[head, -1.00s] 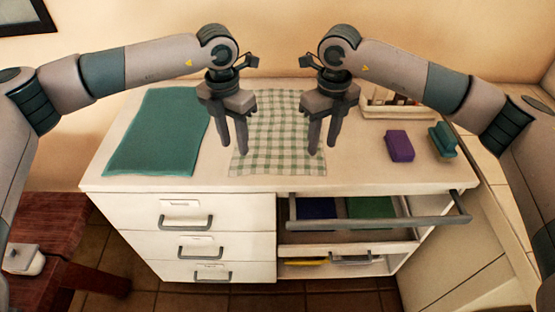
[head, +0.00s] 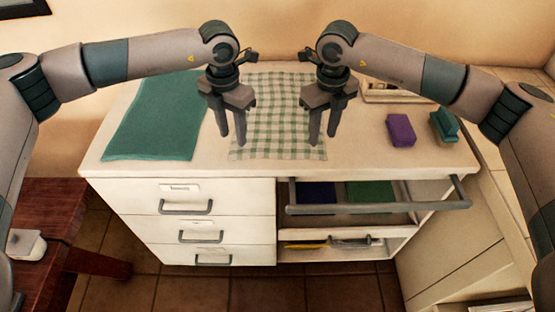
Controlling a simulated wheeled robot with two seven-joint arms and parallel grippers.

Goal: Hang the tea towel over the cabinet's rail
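The green-and-white checked tea towel (head: 275,135) lies flat on the white cabinet top (head: 365,155), near its front edge. The rail (head: 375,209) is a grey bar across the front of the cabinet's right half; nothing hangs on it. My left gripper (head: 232,138) points down over the towel's left edge, its two fingers apart with nothing visible between them. My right gripper (head: 323,138) points down at the towel's right edge, also with fingers apart and empty. Whether the fingertips touch the cloth is hard to tell. My grippers hide small parts of the towel's sides.
A plain teal cloth (head: 155,120) lies left of the towel. A purple block (head: 401,130) and a teal brush-like item (head: 444,126) lie at right, with a tray (head: 400,97) behind. Drawers (head: 195,230) fill the left front. A dark red bench (head: 45,225) stands at left.

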